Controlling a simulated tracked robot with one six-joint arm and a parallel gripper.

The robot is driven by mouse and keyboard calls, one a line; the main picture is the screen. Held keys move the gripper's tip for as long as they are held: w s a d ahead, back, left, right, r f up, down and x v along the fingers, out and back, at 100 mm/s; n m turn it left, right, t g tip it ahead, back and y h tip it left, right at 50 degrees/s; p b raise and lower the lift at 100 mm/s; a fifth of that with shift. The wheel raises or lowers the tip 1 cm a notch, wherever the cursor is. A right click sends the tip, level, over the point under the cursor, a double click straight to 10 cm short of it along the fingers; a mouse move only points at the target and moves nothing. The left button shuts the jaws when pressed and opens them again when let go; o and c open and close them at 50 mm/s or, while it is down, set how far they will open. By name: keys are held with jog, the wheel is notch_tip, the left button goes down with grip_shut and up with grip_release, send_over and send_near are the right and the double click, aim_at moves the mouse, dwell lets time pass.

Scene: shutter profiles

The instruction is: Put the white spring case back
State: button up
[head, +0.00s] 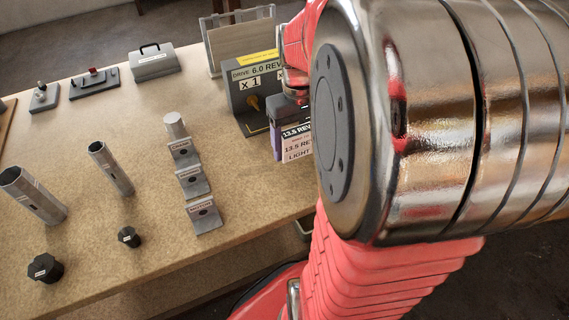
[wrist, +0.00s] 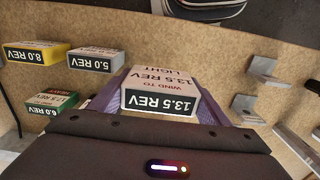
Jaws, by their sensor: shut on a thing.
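A white spring case (head: 298,148) with a black "13.5 REV" band is held in my gripper (head: 284,118), beside the front of the dark drive box. In the wrist view the white case (wrist: 160,88) sits between the two purple fingers of my gripper (wrist: 162,100), its label upside down. The fingers are shut on its sides. In the head view my arm hides part of the gripper and what lies behind it. I cannot tell whether the case touches the table.
In the wrist view stand a yellow 8.0 REV case (wrist: 38,53), a pale 5.0 REV case (wrist: 95,56) and a green 6.0 REV case (wrist: 52,103). In the head view are the drive box (head: 252,95), metal brackets (head: 193,182), tubes (head: 110,168) and black plugs (head: 45,268).

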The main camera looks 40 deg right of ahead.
send_over(295, 178)
jog(key=shift+f, duration=3.15)
jog(key=shift+f, duration=1.85)
jog(key=o, duration=1.2)
jog(key=shift+f, duration=0.1)
jog(key=shift+o, duration=0.2)
